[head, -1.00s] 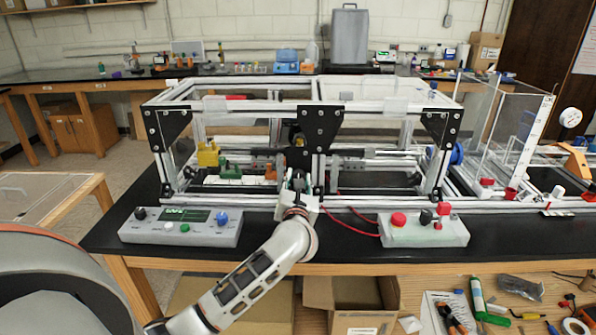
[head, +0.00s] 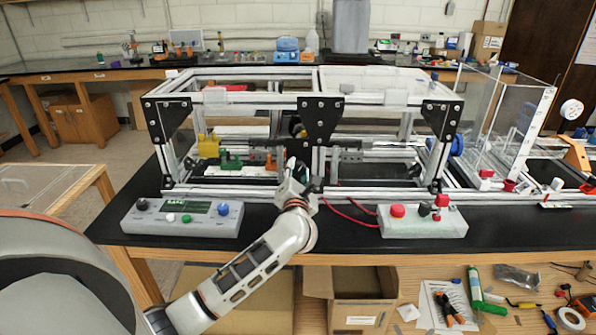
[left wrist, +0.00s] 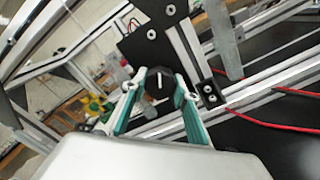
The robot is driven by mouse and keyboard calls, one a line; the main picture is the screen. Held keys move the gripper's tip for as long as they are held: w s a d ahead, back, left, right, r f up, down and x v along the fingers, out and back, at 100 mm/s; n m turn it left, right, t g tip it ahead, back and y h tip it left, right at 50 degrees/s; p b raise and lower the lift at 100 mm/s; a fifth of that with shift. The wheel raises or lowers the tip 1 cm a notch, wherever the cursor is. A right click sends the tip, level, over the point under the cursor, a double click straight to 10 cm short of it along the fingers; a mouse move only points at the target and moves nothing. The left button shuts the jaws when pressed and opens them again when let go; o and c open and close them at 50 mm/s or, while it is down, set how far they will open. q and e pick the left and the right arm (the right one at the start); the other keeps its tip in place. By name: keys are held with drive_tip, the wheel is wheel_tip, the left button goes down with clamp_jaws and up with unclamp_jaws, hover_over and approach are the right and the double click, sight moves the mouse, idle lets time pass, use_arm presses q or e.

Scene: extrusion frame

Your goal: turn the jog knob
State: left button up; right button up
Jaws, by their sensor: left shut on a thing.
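The jog knob (left wrist: 159,84) is a round black knob with a white line, seen in the left wrist view. The line stands almost upright in that picture. My left gripper (left wrist: 158,90) has its two teal-lined fingers on either side of the knob and is shut on it. In the head view my left gripper (head: 291,180) is at the front of the extrusion frame (head: 240,193), just below its middle black plate. There the gripper hides the knob. My right gripper is not in view.
A control box with a display (head: 182,217) stands left of my arm, and a box with a red button (head: 421,221) stands to the right, with red wires. Black plates (head: 318,122) join the frame's bars. An open cardboard box (head: 350,295) is below the bench.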

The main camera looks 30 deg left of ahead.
use_arm(q)
drive_tip(key=shift+f, duration=0.1)
drive_tip(key=o, duration=1.1)
drive_tip(key=v, duration=1.2)
drive_tip(key=shift+s, duration=0.1)
